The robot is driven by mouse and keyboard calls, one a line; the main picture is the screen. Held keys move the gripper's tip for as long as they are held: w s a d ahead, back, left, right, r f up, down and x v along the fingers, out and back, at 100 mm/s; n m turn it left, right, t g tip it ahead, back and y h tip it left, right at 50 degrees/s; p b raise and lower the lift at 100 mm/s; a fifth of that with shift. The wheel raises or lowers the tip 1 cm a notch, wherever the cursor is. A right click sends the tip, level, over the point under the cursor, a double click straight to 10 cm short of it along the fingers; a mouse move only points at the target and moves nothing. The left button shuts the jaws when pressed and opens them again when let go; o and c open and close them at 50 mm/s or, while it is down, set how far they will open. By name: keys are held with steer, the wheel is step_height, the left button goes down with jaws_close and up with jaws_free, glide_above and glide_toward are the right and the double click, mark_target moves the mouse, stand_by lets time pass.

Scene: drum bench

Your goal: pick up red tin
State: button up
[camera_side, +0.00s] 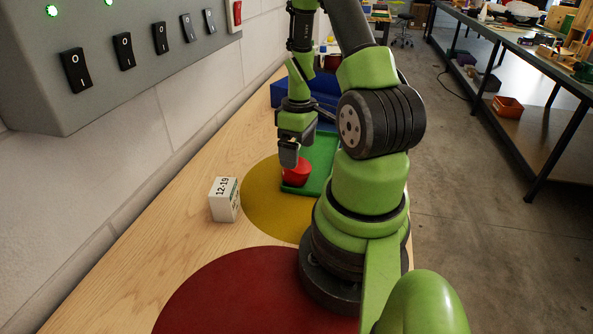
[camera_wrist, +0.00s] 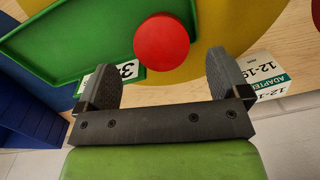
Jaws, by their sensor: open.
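The red tin (camera_side: 297,174) stands by the near end of the green tray, just beyond and below my gripper (camera_side: 289,154). In the wrist view the red tin (camera_wrist: 162,41) shows as a round red top ahead of the fingertips, partly over the tray's edge in the picture. My gripper (camera_wrist: 161,78) is open, with its two dark fingers apart and nothing between them. The tin looks apart from the fingers. In the side view my gripper hides part of the space above the tin.
The green tray (camera_wrist: 60,38) borders the yellow disc (camera_side: 262,200). A white box marked 12-19 (camera_side: 224,199) stands to the left. A blue bin (camera_side: 322,88) is behind. A dark red disc (camera_side: 232,292) lies nearer. A switch panel (camera_side: 110,45) hangs on the left wall.

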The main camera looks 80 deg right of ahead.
steer(key=shift+w+a+f, duration=0.1)
steer(key=shift+f, duration=1.2)
steer(key=shift+a+f, duration=0.1)
steer(key=shift+f, duration=1.15)
steer(key=c, duration=1.1)
steer(key=shift+r, duration=0.1)
